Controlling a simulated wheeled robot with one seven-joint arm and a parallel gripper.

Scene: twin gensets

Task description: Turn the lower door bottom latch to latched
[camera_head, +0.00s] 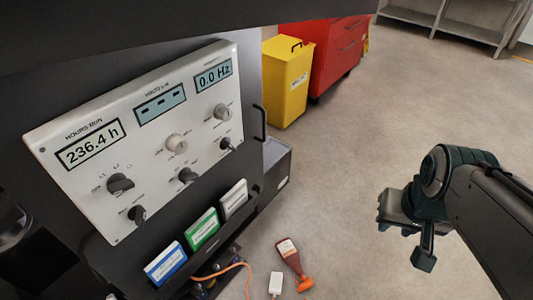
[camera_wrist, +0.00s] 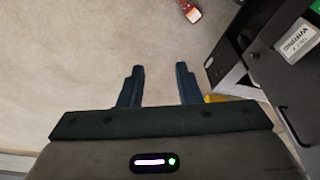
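I cannot make out the lower door bottom latch in either view. The dark genset cabinet (camera_head: 75,205) fills the left of the head view, and its lower front is cut off or hidden. In the wrist view, part of a dark cabinet (camera_wrist: 262,45) stands at the right, with a white label plate (camera_wrist: 297,40) and a thin dark bar (camera_wrist: 288,125) that may be a handle. My gripper (camera_head: 405,238) is out over the floor, right of the cabinet and apart from it. In the wrist view, its two fingers (camera_wrist: 160,70) are spread with nothing between them.
A white control panel (camera_head: 140,130) with knobs and displays is on the cabinet. Blue, green and white cards stand below it. A red-brown bottle-like item (camera_head: 290,257) and a small white item (camera_head: 276,283) lie nearby. A yellow bin (camera_head: 285,85) and red cabinet (camera_head: 335,50) stand behind. Middle floor is clear.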

